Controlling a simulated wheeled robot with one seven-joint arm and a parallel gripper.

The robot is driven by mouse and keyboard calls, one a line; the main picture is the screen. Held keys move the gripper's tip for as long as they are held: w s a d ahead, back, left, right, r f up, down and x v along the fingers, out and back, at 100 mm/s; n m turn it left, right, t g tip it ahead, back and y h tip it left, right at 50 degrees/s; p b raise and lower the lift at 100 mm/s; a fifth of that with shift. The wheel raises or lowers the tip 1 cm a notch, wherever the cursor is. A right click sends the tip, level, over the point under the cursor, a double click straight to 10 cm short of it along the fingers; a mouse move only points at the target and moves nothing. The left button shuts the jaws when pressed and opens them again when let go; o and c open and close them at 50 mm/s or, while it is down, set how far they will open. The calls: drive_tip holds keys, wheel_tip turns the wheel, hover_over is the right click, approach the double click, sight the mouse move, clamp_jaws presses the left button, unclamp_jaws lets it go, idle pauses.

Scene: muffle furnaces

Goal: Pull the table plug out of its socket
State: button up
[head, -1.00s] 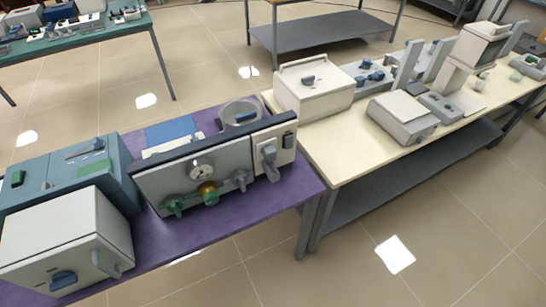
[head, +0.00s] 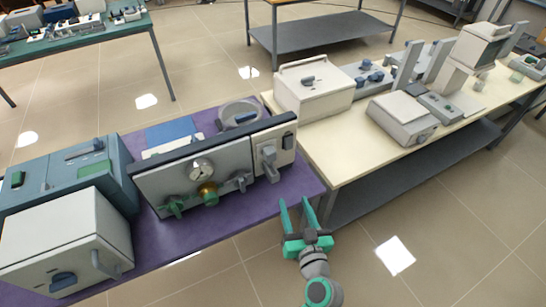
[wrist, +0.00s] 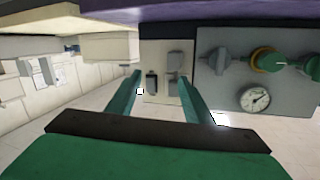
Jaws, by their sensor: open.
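A grey plug (head: 268,157) sits in the socket on the pale plate (head: 286,142) at the right end of the panel unit on the purple table. A dark switch (head: 288,140) is beside it. In the wrist view, which is upside down, the plug (wrist: 174,62) and switch (wrist: 152,81) appear ahead. My gripper (head: 295,208) is open and empty, in front of the purple table's right corner and apart from the plug. Its green fingers (wrist: 160,82) frame the switch in the wrist view. The plug appears towards the right finger, which may cover part of the plate.
The panel (head: 190,170) has a gauge and green and yellow knobs left of the plug. Blue and white boxes (head: 65,240) stand farther left. The purple table (head: 160,248) adjoins a cream-topped table (head: 345,165) on the right. The floor in front is open.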

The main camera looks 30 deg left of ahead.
sight(272, 156)
drive_tip(key=w+a+r+n+g+y, duration=0.25)
drive_tip(key=r+n+y, duration=0.2)
drive_tip(key=r, duration=0.25)
drive_tip(key=shift+h, duration=0.35)
drive_tip(key=x, duration=1.1)
drive_tip(key=shift+a+r, duration=0.15)
drive_tip(key=shift+r, duration=0.1)
drive_tip(key=shift+c, duration=0.6)
drive_tip(key=shift+s, duration=0.1)
clamp_jaws()
